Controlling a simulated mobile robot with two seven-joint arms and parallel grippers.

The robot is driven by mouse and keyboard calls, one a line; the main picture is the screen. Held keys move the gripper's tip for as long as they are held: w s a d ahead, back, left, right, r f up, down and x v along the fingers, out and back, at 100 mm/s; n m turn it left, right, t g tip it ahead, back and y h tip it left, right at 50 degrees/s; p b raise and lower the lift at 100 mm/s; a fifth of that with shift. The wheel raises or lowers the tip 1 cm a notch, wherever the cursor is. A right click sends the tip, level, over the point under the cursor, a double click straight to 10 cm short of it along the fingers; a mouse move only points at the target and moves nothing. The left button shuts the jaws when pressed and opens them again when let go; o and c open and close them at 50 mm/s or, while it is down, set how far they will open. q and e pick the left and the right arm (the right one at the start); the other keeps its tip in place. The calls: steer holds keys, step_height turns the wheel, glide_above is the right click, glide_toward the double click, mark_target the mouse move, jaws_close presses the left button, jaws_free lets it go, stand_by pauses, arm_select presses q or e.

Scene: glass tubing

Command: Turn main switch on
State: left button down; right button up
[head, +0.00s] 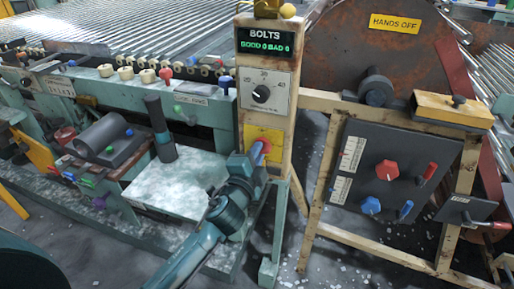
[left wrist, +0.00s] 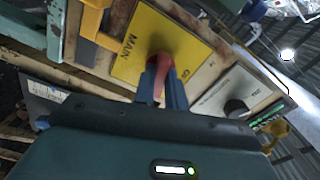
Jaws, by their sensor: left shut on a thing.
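The main switch has a yellow plate (head: 270,133) low on the cream post, under the dial. Its plate (left wrist: 132,62) in the left wrist view reads MAIN, with a partly covered word, seemingly ON or OFF, near the handle. The red switch handle (left wrist: 159,66) stands out from the plate; its red tip (head: 265,146) also shows in the head view. My left gripper (head: 255,157) is at the plate, its fingers shut on the red handle. The fingers hide part of the handle, so I cannot tell its setting for sure. My right gripper is not in view.
Above the switch are a dial (head: 262,94) and a BOLTS display (head: 264,42). A dark panel (head: 384,170) with red and blue knobs hangs on the frame at right. A teal machine bench (head: 100,92) with rollers runs along the left.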

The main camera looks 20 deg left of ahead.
arm_select(q)
steer(key=m+p, duration=0.1)
steer(key=m, duration=0.2)
steer(key=shift+r, duration=0.15)
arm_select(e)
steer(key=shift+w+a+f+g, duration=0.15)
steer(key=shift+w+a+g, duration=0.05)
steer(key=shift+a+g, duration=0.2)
arm_select(q)
steer(key=shift+m, duration=0.3)
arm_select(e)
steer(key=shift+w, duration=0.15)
arm_select(q)
steer(key=c, duration=1.4)
jaws_free()
steer(key=shift+w, duration=0.1)
steer(key=shift+c, duration=0.2)
